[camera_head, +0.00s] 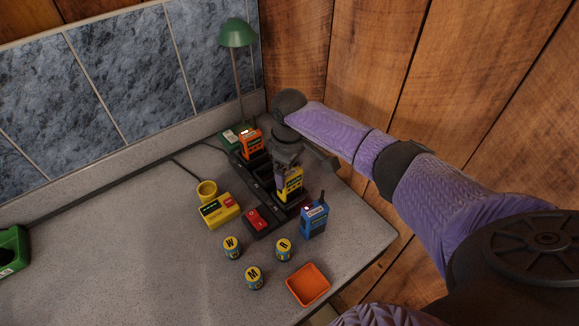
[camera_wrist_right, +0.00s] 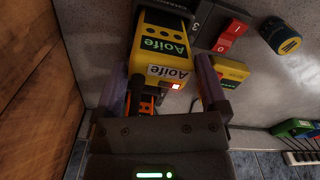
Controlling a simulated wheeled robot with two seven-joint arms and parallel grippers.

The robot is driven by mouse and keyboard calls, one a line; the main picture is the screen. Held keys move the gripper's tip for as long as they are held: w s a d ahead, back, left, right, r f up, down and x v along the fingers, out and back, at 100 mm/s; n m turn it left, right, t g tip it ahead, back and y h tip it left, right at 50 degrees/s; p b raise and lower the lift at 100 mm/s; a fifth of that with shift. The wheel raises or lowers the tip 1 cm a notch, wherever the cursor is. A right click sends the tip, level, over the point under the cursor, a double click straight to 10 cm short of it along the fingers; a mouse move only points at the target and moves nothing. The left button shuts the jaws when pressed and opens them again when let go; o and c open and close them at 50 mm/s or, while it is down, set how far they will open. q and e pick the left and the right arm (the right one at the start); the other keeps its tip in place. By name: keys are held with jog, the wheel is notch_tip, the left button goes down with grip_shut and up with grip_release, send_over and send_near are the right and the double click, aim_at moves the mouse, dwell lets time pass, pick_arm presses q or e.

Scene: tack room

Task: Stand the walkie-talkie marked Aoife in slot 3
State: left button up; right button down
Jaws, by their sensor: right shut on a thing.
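The yellow walkie-talkie (camera_head: 292,184) is upright at the near end of the black charging rack (camera_head: 262,178). In the right wrist view the walkie-talkie (camera_wrist_right: 165,45) reads Aoife on two labels, and a small light on it glows. My right gripper (camera_head: 287,162) is shut on its upper part; its fingers also show in the wrist view (camera_wrist_right: 160,95). The walkie-talkie's lower end is at the dark rack, beside a mark 3 (camera_wrist_right: 196,27). I cannot tell how deep it sits in the slot. My left gripper is not in view.
An orange walkie-talkie (camera_head: 250,144) stands farther back in the rack. A blue one (camera_head: 314,220) stands close in front. A red switch (camera_head: 257,219), yellow box (camera_head: 221,211), several lettered cans (camera_head: 253,278) and an orange tray (camera_head: 307,284) are nearby. The wooden wall is close right.

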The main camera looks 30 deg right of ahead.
jog(key=shift+f+b, duration=0.3)
jog(key=shift+f, duration=0.3)
grip_release()
notch_tip(320, 180, up, 11)
jog(key=p, duration=1.2)
